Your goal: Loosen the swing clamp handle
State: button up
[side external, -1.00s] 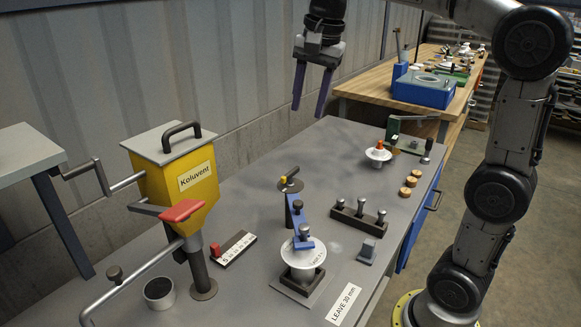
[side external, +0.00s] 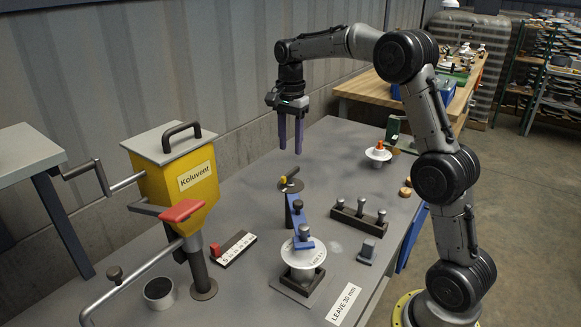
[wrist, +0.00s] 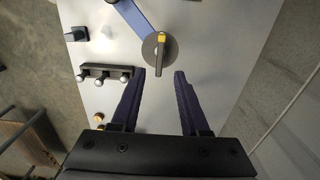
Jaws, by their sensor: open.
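The swing clamp has a blue arm (side external: 298,213) with black knobs, reaching over a white insulator (side external: 303,258). At the arm's rear end a dark round disc carries the clamp handle (side external: 290,180), a short black bar with a yellow part. In the wrist view the handle (wrist: 161,52) lies across the disc (wrist: 150,48), and the blue arm (wrist: 130,16) runs off to the upper left. My gripper (side external: 290,148) points down above the handle, apart from it. Its dark purple fingers are open and empty; in the wrist view the handle's near end lines up between the fingertips (wrist: 160,74).
A dark block with several pegs (side external: 357,218) stands right of the clamp. A yellow hopper (side external: 185,185) with cranks stands at the left. A scale strip (side external: 236,247) lies between. A white insulator with an orange top (side external: 378,153) sits farther back. The bench around the disc is clear.

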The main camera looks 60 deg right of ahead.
aim_at(291, 171)
notch_tip(291, 171, down, 8)
jog(key=shift+r, duration=0.25)
grip_shut()
dwell(0.3)
